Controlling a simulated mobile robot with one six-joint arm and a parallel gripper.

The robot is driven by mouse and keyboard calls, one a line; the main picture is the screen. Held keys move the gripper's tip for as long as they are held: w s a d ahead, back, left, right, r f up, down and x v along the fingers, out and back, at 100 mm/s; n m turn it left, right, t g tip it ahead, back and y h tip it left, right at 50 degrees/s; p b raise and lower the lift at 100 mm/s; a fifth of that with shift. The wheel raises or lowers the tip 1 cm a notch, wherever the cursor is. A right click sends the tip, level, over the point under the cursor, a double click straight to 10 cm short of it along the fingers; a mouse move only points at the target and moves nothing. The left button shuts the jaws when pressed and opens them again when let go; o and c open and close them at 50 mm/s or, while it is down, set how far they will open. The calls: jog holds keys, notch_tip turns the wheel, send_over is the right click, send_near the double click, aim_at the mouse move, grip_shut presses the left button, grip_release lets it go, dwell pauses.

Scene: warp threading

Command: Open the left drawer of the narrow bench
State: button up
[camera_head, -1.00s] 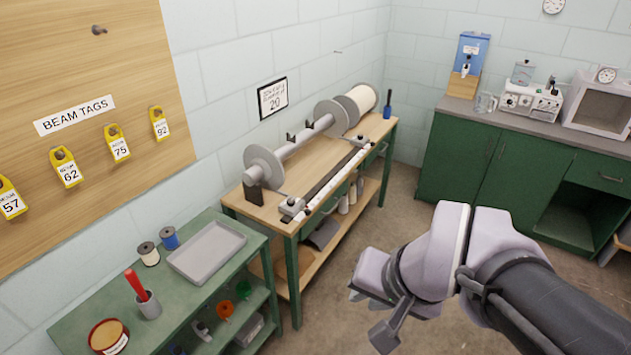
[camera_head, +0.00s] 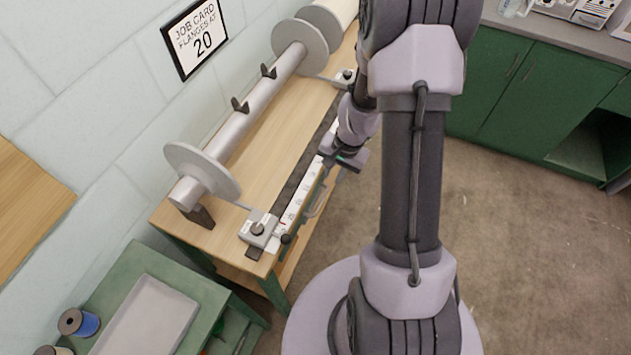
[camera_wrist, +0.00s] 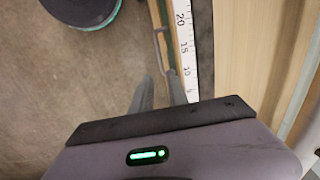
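The narrow bench (camera_head: 262,135) has a light wooden top and green legs. A drawer handle (camera_head: 318,200) shows on its front, below the white ruler strip. The drawer shows no clear gap, though its front is mostly hidden from above. My gripper (camera_head: 345,158) is beside the bench's front edge, behind my arm in the head view. In the wrist view my gripper (camera_wrist: 161,85) has two dark fingers apart with nothing between them. A grey bar handle (camera_wrist: 160,45) lies just beyond the fingertips, roughly in line with their gap. I cannot tell any contact.
A ruler strip (camera_wrist: 188,50) runs along the bench edge, close to the fingers. A metal beam with flanges (camera_head: 245,115) lies on the bench. A green side table with a grey tray (camera_head: 148,318) stands lower left. Open floor (camera_head: 530,260) lies to the right.

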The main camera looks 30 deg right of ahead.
aim_at(322, 200)
jog(key=f+b, duration=0.2)
jog(key=f, duration=0.2)
jog(key=w+a+f+b, duration=0.1)
jog(key=f+b, duration=0.1)
jog(key=f, duration=0.3)
jog(key=f+b, duration=0.2)
jog(key=f, duration=0.2)
jog(key=shift+w+a+f, duration=0.3)
jog(key=shift+a, duration=0.05)
jog(key=shift+w+f+b, duration=0.25)
jog(key=shift+f+b, duration=0.25)
jog(key=shift+f, duration=0.1)
grip_shut()
